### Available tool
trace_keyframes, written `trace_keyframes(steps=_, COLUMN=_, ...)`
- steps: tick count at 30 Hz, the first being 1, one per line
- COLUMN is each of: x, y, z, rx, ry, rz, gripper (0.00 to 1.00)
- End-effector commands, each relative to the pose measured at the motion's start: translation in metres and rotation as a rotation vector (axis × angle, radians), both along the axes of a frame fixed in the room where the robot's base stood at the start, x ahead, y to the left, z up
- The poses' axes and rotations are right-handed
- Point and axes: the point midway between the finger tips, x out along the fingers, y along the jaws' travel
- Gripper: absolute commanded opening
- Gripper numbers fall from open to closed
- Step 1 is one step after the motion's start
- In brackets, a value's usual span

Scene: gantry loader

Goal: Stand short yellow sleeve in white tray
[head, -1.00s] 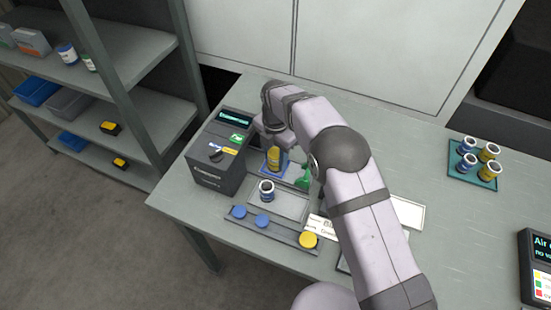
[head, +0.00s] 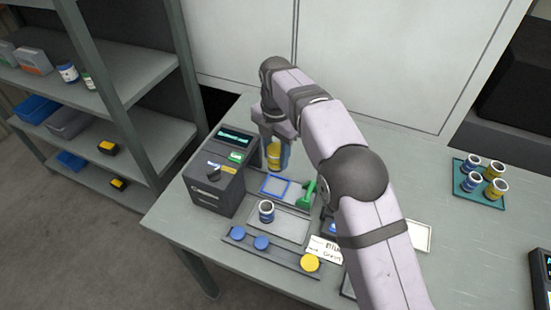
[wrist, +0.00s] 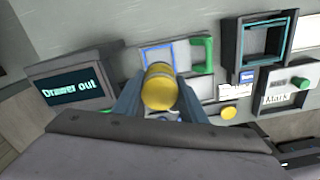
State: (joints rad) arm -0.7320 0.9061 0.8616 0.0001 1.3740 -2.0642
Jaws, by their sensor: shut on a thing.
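My gripper (head: 273,138) is shut on a yellow sleeve (head: 274,156) and holds it upright, raised behind the open drawer. In the wrist view the yellow sleeve (wrist: 160,88) sits between the two fingers, its yellow end toward the camera. The drawer's blue square outline (head: 275,186) is bare. A white-rimmed tray (head: 425,240) lies to the right, partly hidden behind my arm.
The dark machine (head: 218,178) stands left of the drawer; its screen (wrist: 72,90) reads "Drawer out". A green handle (head: 307,194) rises at the drawer's right. A strip with blue and yellow discs (head: 262,243) lies in front. A teal tray (head: 470,190) holds several sleeves.

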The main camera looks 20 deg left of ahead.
Motion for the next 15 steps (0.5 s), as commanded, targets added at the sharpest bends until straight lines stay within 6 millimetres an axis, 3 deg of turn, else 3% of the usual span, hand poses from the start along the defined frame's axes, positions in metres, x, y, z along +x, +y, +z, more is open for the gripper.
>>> trace_keyframes(steps=5, x=0.015, y=-0.016, z=0.008, rx=0.001, ry=-0.003, rz=-0.04, gripper=0.07)
trace_keyframes(steps=15, x=0.066, y=-0.08, z=0.048, rx=0.003, ry=-0.003, rz=-0.185, gripper=0.07)
